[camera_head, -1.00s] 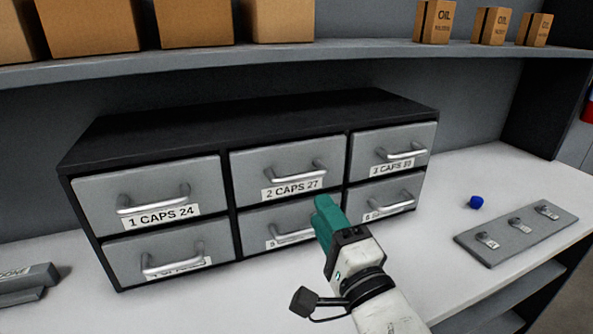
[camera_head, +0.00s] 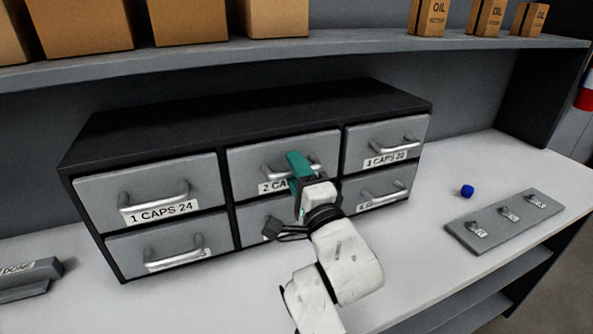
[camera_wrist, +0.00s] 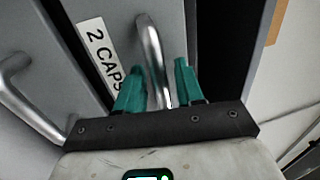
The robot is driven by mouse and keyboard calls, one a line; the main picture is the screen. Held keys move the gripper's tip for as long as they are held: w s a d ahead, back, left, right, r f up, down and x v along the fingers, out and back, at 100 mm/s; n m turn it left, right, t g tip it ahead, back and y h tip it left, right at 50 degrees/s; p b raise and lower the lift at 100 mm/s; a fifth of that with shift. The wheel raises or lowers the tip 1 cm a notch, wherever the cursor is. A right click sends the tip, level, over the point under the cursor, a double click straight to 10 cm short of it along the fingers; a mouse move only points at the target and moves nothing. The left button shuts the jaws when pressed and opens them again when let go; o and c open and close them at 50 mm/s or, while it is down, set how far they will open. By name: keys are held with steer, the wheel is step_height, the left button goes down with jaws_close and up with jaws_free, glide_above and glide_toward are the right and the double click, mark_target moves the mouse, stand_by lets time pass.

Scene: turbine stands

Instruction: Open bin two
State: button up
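Bin two is the top middle drawer (camera_head: 244,161) of a black cabinet, with a label reading "2 CAPS" partly hidden by my gripper. Its face is flush with the drawers beside it. My gripper (camera_head: 298,163) is in front of its silver handle. In the wrist view, the handle (camera_wrist: 151,52) runs between the two teal fingers of my gripper (camera_wrist: 158,85). The fingers are apart, with a gap showing on each side of the bar. The label (camera_wrist: 99,55) shows to the left of the handle.
Drawer one (camera_head: 150,190) is to the left and drawer three (camera_head: 386,146) to the right, both shut, with more drawers below. A blue cap (camera_head: 467,191) and a grey plate with tagged pieces (camera_head: 506,220) lie on the bench at right. A shelf with boxes hangs above.

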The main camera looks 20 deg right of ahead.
steer(key=shift+c, duration=0.4)
jaws_close()
steer(key=shift+f, duration=0.1)
